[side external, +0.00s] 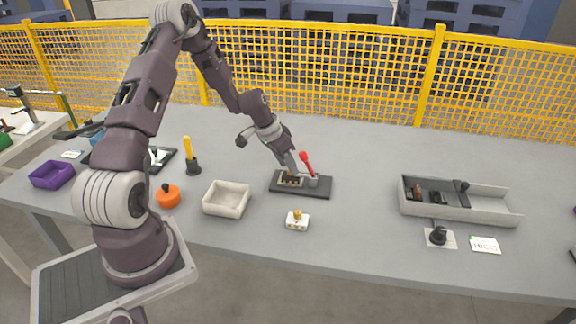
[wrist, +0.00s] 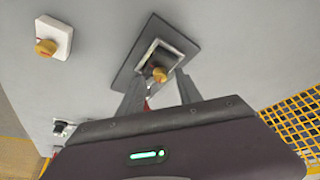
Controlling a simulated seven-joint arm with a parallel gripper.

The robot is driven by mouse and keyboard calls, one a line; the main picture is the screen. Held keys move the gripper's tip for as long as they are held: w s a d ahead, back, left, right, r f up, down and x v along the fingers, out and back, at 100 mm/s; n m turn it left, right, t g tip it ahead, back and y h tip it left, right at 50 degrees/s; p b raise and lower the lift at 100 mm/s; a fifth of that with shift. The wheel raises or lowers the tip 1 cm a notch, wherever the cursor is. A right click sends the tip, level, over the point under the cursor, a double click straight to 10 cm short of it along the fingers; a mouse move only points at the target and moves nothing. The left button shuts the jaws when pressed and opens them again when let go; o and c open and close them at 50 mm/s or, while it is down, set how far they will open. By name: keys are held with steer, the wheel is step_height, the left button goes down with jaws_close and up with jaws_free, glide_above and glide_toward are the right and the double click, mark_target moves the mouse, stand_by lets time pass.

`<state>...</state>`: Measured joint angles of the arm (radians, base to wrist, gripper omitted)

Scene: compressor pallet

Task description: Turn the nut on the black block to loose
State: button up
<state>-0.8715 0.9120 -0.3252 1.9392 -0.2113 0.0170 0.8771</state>
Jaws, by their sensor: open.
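A black block with a wide, flat base (side external: 319,189) lies mid-table; it also shows in the wrist view (wrist: 187,43). A pale rectangular frame sits on it, with a brass-coloured nut (wrist: 160,74) inside. My gripper (wrist: 159,79) is open, pointing down at the block, with one finger on each side of the nut in the wrist view. I cannot tell whether the fingers touch the nut. In the side view my gripper (side external: 290,173) is low over the block and largely hides the nut.
A red-topped lever (side external: 306,162) stands close beside my gripper. A white block with a yellow knob (side external: 297,222) sits in front. A cream bin (side external: 227,199) and orange knob (side external: 168,197) are left; a grey tray (side external: 480,206) is right. Bare table lies between block and tray.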

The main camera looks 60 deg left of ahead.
steer(key=shift+w+f, duration=0.2)
steer(key=shift+f, duration=0.3)
jaws_close()
steer(key=shift+d+n+y, duration=0.2)
steer(key=shift+n+y, duration=0.2)
steer(key=shift+n, duration=0.7)
steer(key=shift+n+g+y, duration=0.3)
steer(key=shift+n+y, duration=0.1)
steer(key=shift+n, duration=0.8)
jaws_free()
steer(key=shift+r, duration=0.1)
steer(key=v, duration=0.7)
